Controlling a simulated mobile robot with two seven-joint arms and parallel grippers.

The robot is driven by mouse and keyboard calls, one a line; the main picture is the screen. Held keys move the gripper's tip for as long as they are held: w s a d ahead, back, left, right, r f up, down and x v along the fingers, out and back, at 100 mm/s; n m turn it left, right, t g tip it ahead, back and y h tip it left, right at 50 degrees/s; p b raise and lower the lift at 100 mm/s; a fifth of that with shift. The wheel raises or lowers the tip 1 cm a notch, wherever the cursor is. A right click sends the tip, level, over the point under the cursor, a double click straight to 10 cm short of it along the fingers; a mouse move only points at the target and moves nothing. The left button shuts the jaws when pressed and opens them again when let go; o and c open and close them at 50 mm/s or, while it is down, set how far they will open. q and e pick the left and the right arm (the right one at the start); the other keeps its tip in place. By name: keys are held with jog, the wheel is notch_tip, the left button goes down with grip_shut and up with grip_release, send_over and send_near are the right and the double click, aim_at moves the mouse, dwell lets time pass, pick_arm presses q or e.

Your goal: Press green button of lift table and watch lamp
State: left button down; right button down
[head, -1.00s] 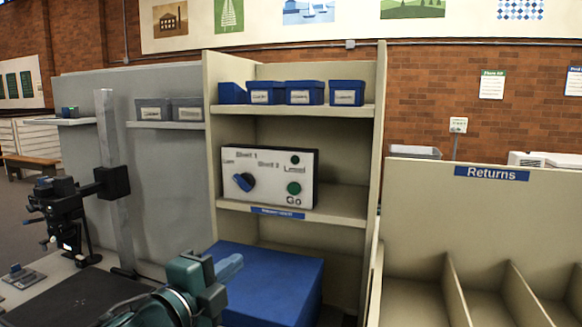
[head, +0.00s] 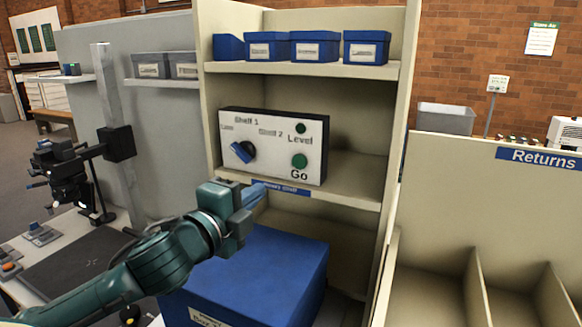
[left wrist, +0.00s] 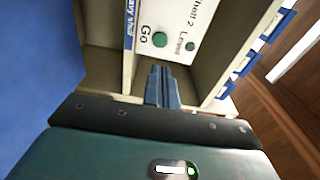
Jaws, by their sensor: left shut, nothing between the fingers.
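A white control panel (head: 272,168) with a black edge stands on the middle shelf. Its green Go button (head: 299,161) is at lower right. The small round lamp (head: 301,128) by the word Level is dark green and looks unlit. A blue knob (head: 242,152) sits at the left by the Shelf 1, Shelf 2 and Low marks. My left gripper (head: 256,193) is shut and empty, below and in front of the panel. In the left wrist view its fingers (left wrist: 160,72) point toward the Go button (left wrist: 160,40), apart from it. My right gripper is not in view.
A large blue box (head: 262,272) stands under the left gripper. Several small blue boxes (head: 316,46) line the top shelf (head: 310,68). A Returns bin with dividers (head: 470,200) stands at right. A black camera stand (head: 115,145) is at left.

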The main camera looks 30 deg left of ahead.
pick_arm(q)
jog(key=p, duration=0.3)
send_near(298, 162)
jog(key=w, duration=0.5)
jog(key=shift+w, duration=0.8)
jog(key=shift+w+f, duration=0.1)
jog(key=shift+w, duration=0.05)
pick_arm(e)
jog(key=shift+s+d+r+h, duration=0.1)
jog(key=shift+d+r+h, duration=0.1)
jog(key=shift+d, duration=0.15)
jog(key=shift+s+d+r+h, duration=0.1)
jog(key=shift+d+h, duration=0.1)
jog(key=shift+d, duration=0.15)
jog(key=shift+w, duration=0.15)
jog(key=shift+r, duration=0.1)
